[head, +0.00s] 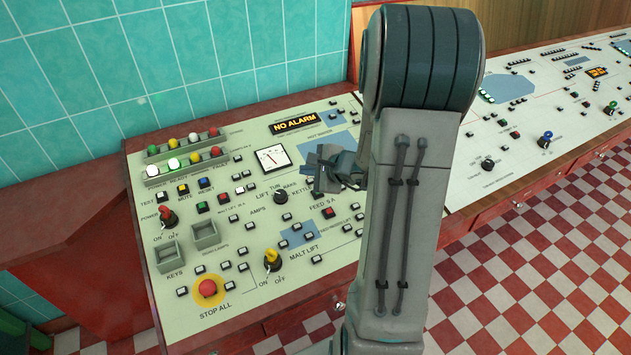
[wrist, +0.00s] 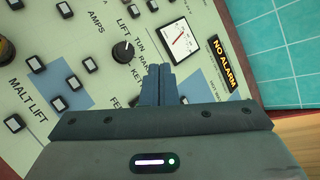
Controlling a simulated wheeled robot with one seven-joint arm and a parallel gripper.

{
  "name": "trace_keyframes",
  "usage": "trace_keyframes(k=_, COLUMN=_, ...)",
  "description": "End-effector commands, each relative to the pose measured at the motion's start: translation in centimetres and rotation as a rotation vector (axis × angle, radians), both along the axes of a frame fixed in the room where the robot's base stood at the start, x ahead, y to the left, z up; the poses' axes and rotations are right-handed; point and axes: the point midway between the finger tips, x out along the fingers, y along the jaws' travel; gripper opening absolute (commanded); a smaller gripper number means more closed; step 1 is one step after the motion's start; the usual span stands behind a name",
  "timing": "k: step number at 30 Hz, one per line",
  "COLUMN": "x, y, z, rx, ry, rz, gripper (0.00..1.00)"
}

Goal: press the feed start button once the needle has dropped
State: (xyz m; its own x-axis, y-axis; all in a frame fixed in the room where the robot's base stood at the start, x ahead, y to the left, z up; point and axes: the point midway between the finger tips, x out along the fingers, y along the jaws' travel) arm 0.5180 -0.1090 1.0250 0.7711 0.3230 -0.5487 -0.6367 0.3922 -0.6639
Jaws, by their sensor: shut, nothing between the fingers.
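The white square gauge (head: 272,159) has a thin needle lying at a slant; its exact reading is too small to tell. It also shows in the wrist view (wrist: 181,42). A small dark red button (head: 328,212) sits below a label starting "FEED S" in the head view; the rest of the label is hard to read. In the wrist view only the start of that label shows, and my gripper hides the area beside it. My gripper (head: 320,178) is shut and empty above the panel, right of the gauge. Its closed fingertips (wrist: 158,68) point toward the dial and gauge.
A black LIFT knob (head: 281,197) is near my fingers. A yellow MALT LIFT switch (head: 271,259), red STOP ALL button (head: 207,288) and red POWER switch (head: 167,216) stand up from the panel. The display (head: 296,124) reads NO ALARM. Another panel lies right.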

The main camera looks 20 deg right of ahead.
Motion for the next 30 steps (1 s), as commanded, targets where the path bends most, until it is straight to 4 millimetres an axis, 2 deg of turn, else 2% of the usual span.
trace_keyframes(k=1, x=0.2, y=-1.5, z=-0.3, rx=0.024, ry=0.009, rz=-0.066, gripper=0.00)
trace_keyframes(k=3, x=0.5, y=-3.2, z=-0.8, rx=0.045, ry=0.012, rz=-0.140, gripper=0.00)
trace_keyframes(k=8, x=0.6, y=-5.1, z=-1.6, rx=0.069, ry=0.015, rz=-0.229, gripper=0.00)
trace_keyframes(k=22, x=0.7, y=-5.3, z=-2.0, rx=0.071, ry=0.015, rz=-0.236, gripper=0.00)
trace_keyframes(k=30, x=1.1, y=-5.3, z=-4.2, rx=0.072, ry=0.016, rz=-0.238, gripper=0.00)
